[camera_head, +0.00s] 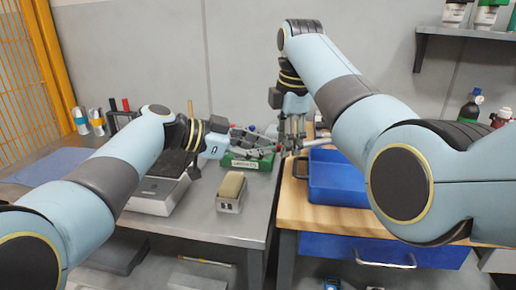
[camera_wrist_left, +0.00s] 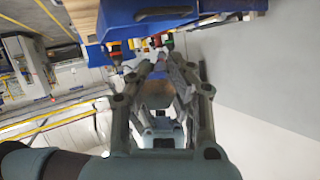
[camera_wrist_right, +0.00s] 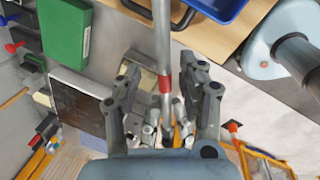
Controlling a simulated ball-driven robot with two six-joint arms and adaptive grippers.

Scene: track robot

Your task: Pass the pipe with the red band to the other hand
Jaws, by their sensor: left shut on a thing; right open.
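The pipe is a thin grey tube; its end (camera_head: 318,143) sticks out to the right of the grippers in the head view. In the right wrist view its red band (camera_wrist_right: 166,85) lies between the fingers of my right gripper (camera_wrist_right: 161,72). That gripper is open around the pipe and points down in the head view (camera_head: 292,143). My left gripper (camera_head: 268,147) reaches in from the left and is shut on the pipe, close beside the right fingers. In the left wrist view the left fingers (camera_wrist_left: 160,68) stand close together; the pipe is hard to make out there.
A blue tray (camera_head: 308,192) stands on the wooden bench at the right. A block-shaped object (camera_head: 230,193) and a scale (camera_head: 148,203) stand on the grey table to the left.

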